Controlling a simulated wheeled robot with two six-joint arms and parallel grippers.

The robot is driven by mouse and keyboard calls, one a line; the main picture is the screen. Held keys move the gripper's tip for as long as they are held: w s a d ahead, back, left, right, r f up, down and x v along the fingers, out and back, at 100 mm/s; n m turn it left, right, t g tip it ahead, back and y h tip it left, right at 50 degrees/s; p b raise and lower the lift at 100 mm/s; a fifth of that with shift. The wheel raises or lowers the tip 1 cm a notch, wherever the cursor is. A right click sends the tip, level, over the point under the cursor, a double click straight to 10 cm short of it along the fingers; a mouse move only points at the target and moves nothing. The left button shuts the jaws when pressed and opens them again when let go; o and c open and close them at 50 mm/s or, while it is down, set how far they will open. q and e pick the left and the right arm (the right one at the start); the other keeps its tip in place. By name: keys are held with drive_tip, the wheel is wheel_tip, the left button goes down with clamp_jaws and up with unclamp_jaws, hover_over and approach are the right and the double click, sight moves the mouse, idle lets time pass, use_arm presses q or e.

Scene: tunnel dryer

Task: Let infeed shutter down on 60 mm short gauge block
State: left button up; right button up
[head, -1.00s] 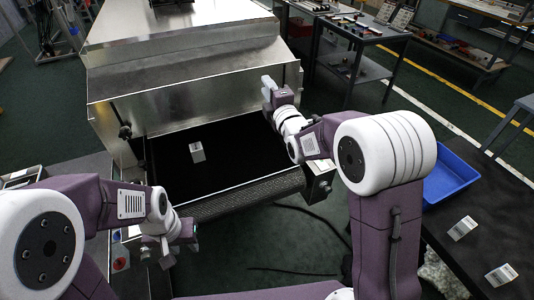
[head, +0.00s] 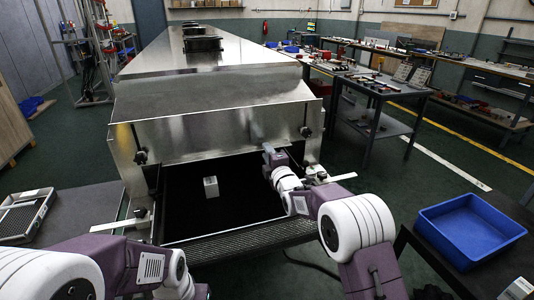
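A small pale gauge block (head: 210,187) stands on the black conveyor belt (head: 185,215) at the dryer's infeed mouth. The metal infeed shutter (head: 215,133) spans the mouth behind and above the block, with dark knobs at its left (head: 141,157) and right (head: 306,131). A visible gap separates the block from the shutter in the picture. My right gripper (head: 268,154) is over the belt's right part, near the shutter's lower right; its finger opening and any contact are unclear. My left arm enters at bottom left, and its gripper is below the frame.
The long dryer body (head: 200,68) runs backward. A blue bin (head: 470,230) sits on a dark table at right, with a pale labelled block (head: 518,289) at the lower edge. A workbench (head: 380,90) stands beyond. An open case (head: 25,217) lies at left.

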drive_tip(key=shift+w+a, duration=0.15)
drive_tip(key=shift+w, duration=0.3)
clamp_jaws()
drive_tip(key=shift+r, duration=0.1)
idle(1.1)
